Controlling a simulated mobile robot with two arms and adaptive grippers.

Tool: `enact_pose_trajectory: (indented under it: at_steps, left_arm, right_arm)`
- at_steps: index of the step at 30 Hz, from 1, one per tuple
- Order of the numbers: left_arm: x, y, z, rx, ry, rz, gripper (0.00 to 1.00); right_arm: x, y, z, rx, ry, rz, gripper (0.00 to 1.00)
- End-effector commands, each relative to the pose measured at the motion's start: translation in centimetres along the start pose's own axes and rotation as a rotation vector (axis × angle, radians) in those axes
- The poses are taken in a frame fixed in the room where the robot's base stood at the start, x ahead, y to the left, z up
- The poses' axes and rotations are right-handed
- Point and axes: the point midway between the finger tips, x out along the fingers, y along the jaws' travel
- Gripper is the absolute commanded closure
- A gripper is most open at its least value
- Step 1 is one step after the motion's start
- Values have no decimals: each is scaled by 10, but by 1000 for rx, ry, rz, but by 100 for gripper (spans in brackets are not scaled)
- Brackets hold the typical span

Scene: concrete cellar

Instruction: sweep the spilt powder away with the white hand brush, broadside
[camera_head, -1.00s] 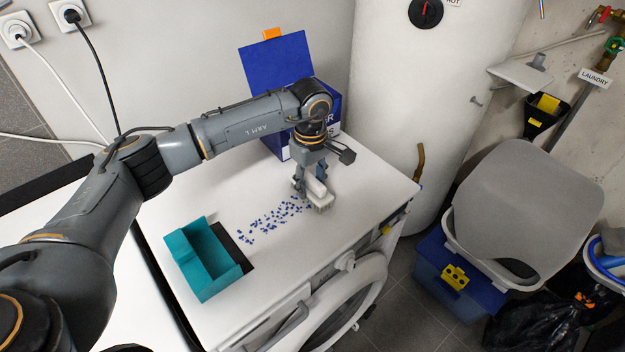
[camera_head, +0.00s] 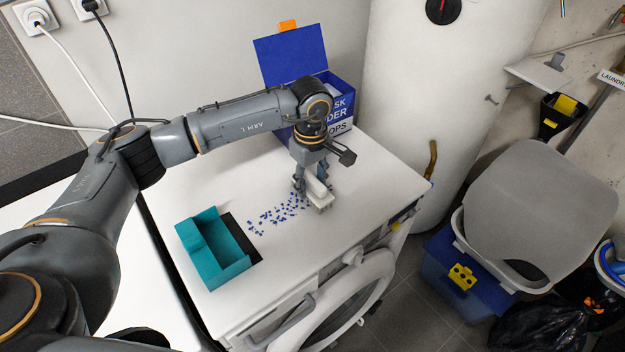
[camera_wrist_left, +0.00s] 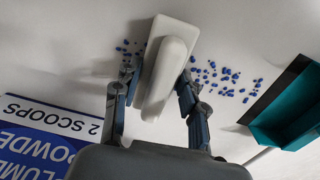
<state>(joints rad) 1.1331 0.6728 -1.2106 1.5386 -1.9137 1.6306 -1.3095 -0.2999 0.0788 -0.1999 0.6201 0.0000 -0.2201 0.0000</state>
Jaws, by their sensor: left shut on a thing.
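The white hand brush (camera_head: 319,195) stands on the white top of the washing machine, at the right end of the spilt powder. My left gripper (camera_head: 307,187) is shut on the brush's handle; the left wrist view shows the brush (camera_wrist_left: 165,65) between the two fingers. The powder (camera_head: 275,213) is a scatter of blue grains reaching from the brush towards the teal dustpan-like tray (camera_head: 232,278) with its black lip (camera_head: 240,240). In the left wrist view grains (camera_wrist_left: 225,80) lie on both sides of the brush. Its bristles are mostly hidden there. My right gripper is not in view.
An open blue powder box (camera_head: 342,105) stands at the back of the machine top, behind my left gripper. The white tank (camera_head: 420,110) rises behind the right edge. The front right top is clear.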

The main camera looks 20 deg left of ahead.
Motion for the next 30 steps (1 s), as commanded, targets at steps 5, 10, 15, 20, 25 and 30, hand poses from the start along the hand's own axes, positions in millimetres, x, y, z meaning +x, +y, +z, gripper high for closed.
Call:
enact_pose_trajectory:
  at_steps: [5, 10, 15, 20, 25, 30]
  left_arm:
    - [2, -8, 0, 0, -1, -6, 84]
    - [2, -19, 0, 1, -1, -7, 84]
    - [1, -28, 0, -1, -1, -6, 84]
    - [1, -32, 1, 0, -1, -5, 84]
    - [1, -32, 1, 0, -1, -5, 84]
    - [0, -34, 0, 0, -1, -4, 84]
  right_arm:
    - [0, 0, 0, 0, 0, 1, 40]
    - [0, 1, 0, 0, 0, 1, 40]
    - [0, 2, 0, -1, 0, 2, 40]
    - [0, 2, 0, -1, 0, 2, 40]
    - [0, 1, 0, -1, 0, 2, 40]
    - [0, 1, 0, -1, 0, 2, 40]
